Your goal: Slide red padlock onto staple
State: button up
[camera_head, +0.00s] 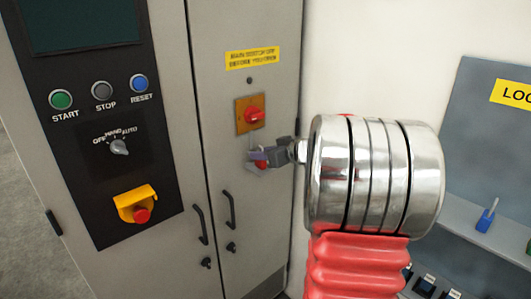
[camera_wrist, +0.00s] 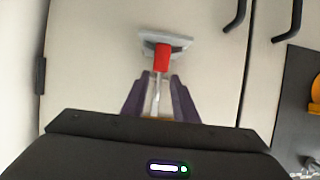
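The red padlock (camera_wrist: 161,58) shows in the wrist view just beyond my fingertips, in front of a grey bracket (camera_wrist: 178,39) on the cabinet face. A thin silver rod (camera_wrist: 156,98), apparently its shackle, runs back between my purple fingers. My gripper (camera_wrist: 160,80) is apart, with light gaps beside the rod. In the head view, my gripper (camera_head: 255,156) is at the cabinet door, below the red rotary switch (camera_head: 252,114) on its yellow plate. A little red of the padlock (camera_head: 262,167) shows there under the fingers. I cannot make out the staple for certain.
Two black door handles (camera_head: 229,208) sit below my gripper. The control panel (camera_head: 118,146) with buttons and a red emergency stop (camera_head: 141,214) is left. A grey lockout board (camera_head: 480,175) with a blue item (camera_head: 486,220) stands right. My arm hides part of the wall.

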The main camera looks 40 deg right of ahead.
jog(key=v, duration=1.3)
jog(key=shift+s, duration=0.45)
jog(key=shift+w, duration=0.1)
jog(key=w+a+r+m+h, duration=0.2)
jog(key=w+a+r+h, duration=0.2)
jog(key=a+r+h, duration=0.35)
jog(key=s+a+f+g+y, duration=0.2)
jog(key=s+a+f, duration=0.3)
jog(key=a, duration=0.4)
jog(key=s+a+f+n+g+y, duration=0.1)
jog(key=s+a+f+g+y, duration=0.1)
jog(key=s+a+f, duration=0.4)
jog(key=s+a+f+g+y, duration=0.3)
jog(key=s+a+f, duration=0.3)
jog(key=a, duration=0.7)
jog(key=shift+s+a+n+g, duration=0.3)
jog(key=shift+s+a+n, duration=0.1)
jog(key=shift+s, duration=0.5)
jog(key=shift+d, duration=0.1)
jog(key=shift+c, duration=0.3)
